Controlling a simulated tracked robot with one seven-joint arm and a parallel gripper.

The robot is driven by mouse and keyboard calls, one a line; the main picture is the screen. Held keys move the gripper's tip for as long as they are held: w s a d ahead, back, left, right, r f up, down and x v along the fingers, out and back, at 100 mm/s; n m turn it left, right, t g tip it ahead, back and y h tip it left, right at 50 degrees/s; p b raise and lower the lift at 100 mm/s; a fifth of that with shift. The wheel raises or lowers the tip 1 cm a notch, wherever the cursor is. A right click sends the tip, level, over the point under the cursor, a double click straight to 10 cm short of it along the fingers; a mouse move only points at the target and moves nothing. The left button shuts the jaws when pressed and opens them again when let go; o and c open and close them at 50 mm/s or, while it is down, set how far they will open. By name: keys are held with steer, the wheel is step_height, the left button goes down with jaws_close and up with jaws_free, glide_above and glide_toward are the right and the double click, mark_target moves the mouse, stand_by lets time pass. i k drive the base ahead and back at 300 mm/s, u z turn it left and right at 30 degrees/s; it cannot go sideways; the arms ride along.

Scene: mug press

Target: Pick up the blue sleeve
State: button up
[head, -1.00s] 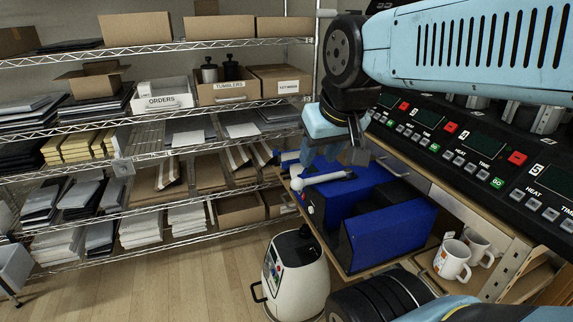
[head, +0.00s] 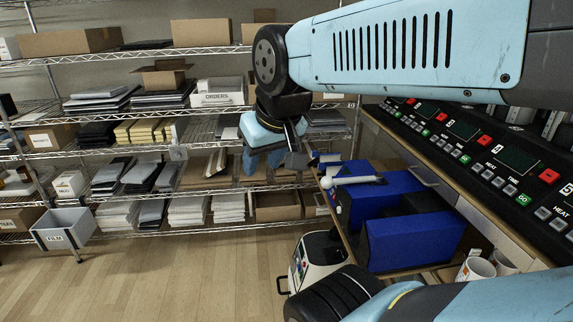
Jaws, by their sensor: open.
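I cannot make out a blue sleeve for certain in the head view. The largest blue thing is a blue box-like machine (head: 410,238) with a white lever (head: 352,181), on the wooden bench at the right. My gripper (head: 274,165) hangs from the arm to the left of this machine, in front of the wire shelves. Its jaws are open and I see nothing between them. The arm hides part of the shelves and of the bench behind it.
A black control panel (head: 465,140) with buttons runs along the bench's back. White mugs (head: 476,268) stand at the lower right. A white machine (head: 313,262) stands on the floor. Wire shelves hold boxes and stacked packets. A grey FILM bin (head: 63,230) is at left. The wooden floor between is clear.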

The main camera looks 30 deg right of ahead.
mark_target(329, 159)
steer(key=u, duration=1.25)
steer(key=i, duration=2.5)
steer(key=z, duration=1.8)
steer(key=i, duration=0.15)
steer(key=z, duration=1.75)
